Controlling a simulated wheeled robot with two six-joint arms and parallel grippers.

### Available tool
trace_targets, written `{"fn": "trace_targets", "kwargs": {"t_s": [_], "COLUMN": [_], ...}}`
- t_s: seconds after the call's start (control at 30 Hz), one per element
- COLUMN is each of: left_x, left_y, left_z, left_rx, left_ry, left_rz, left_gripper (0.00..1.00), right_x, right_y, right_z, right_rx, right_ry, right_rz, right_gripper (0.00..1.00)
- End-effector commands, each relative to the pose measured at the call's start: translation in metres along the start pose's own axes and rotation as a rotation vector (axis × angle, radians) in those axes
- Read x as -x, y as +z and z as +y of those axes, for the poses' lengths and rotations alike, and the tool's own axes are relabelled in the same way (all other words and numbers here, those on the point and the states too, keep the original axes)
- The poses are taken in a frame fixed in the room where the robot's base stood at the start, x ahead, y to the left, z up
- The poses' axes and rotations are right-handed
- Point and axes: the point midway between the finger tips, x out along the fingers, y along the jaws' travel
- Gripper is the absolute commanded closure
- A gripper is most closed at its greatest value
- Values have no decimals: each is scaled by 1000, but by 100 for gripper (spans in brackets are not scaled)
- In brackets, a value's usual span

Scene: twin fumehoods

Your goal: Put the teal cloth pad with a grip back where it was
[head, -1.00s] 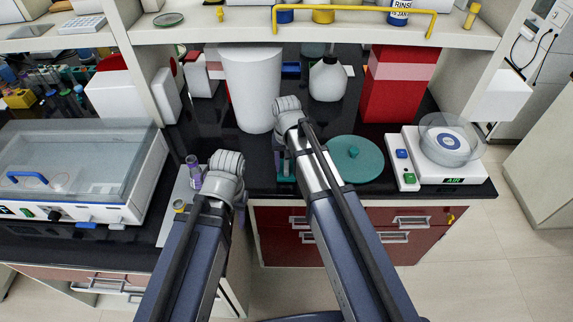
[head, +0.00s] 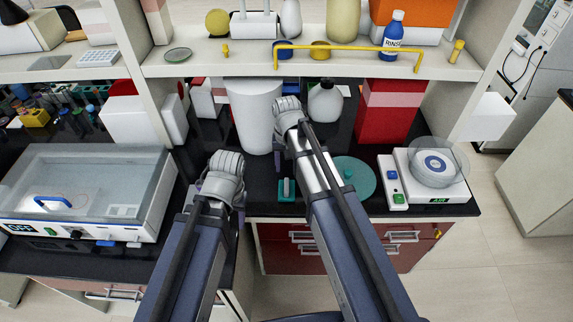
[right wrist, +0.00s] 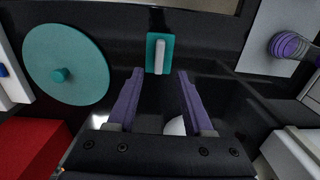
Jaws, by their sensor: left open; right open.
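The teal cloth pad (head: 286,196) with a pale upright grip lies on the black bench near its front edge, just left of my right forearm in the head view. In the right wrist view the pad (right wrist: 151,65) lies beyond the fingertips, roughly in line with the gap between them. My right gripper (right wrist: 160,84) is open, its purple fingers apart with nothing between them. In the head view my right gripper (head: 285,160) is mostly hidden by its own wrist. My left gripper (head: 221,195) is open over the bench to the left, its jaws partly hidden.
A round teal disc with a knob (head: 362,183) lies right of the pad. A white balance (head: 407,184), a white cylinder (head: 253,115), a white jug (head: 326,103) and a red box (head: 383,112) stand around. A clear-lidded instrument (head: 90,190) is left. A shelf with a yellow rail (head: 350,48) runs above.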

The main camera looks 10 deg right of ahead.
Motion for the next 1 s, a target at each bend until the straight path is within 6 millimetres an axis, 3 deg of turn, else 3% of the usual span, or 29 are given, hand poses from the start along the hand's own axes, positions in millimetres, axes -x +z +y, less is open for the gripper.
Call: {"fn": "trace_targets", "kwargs": {"t_s": [0.07, 0.3, 0.4, 0.53, 1.0], "left_x": [-1, -1, -1, -1, -1], "left_y": [0, 0, 0, 0, 0], "left_z": [0, 0, 0, 0, 0], "left_rx": [0, 0, 0, 0, 0], "left_ry": [0, 0, 0, 0, 0], "left_rz": [0, 0, 0, 0, 0], "left_gripper": [50, 50, 50, 50, 50], "right_x": [-1, -2, -2, -2, -2], "right_y": [11, 133, 164, 177, 175], "right_z": [-3, -23, -25, -26, -27], "right_rx": [23, 361, 470, 528, 527], "right_ry": [4, 74, 97, 111, 111], "right_rz": [-1, -13, -17, -20, -20], "right_gripper": [49, 49, 49, 49, 49]}}
